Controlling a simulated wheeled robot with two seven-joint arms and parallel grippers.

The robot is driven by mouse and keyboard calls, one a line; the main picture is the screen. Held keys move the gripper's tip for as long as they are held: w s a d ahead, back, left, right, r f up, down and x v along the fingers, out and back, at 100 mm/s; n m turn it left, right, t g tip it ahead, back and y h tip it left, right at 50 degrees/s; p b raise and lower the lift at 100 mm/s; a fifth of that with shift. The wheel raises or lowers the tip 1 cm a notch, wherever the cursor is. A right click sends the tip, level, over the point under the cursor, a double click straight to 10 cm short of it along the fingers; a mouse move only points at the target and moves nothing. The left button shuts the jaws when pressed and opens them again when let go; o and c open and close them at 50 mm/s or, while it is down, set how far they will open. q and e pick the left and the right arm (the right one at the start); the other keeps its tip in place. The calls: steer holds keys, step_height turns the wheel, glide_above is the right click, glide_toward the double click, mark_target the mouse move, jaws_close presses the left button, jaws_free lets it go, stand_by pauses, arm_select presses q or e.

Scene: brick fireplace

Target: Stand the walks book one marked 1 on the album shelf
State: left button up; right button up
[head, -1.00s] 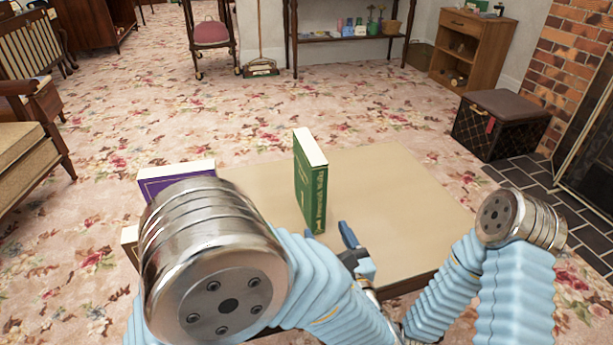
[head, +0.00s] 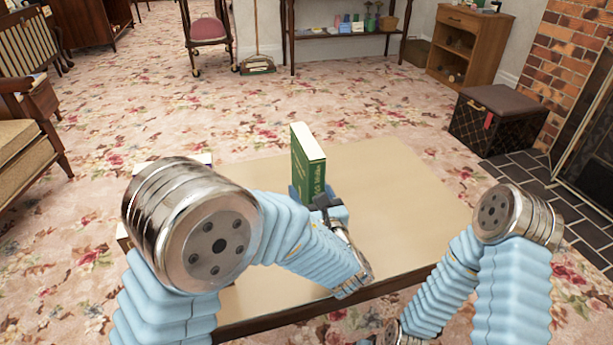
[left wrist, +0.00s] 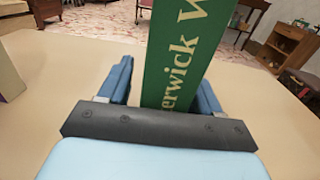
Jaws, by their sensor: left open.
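The green walks book (head: 308,165) stands upright on the tan table, its lettered spine facing me. In the left wrist view its spine (left wrist: 183,55) reads "erwick W"; the lower spine is hidden, and I see no number now. My left gripper (head: 314,192) is open at the spine side of the book. In the left wrist view its blue fingers (left wrist: 163,80) stand on either side of the book, with a clear gap at the left finger; the right finger is close to the cover. My right arm shows at lower right, but its gripper is not in view. I cannot tell which furniture is the album shelf.
The tan tabletop (head: 400,210) is clear right of the book. A mostly hidden book (head: 207,159) is behind my left arm. A low wooden cabinet (head: 468,45), a side table with small items (head: 345,33) and a dark box stool (head: 497,120) stand farther back.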

arm_select(q)
jaws_close()
steer(key=shift+r, duration=0.15)
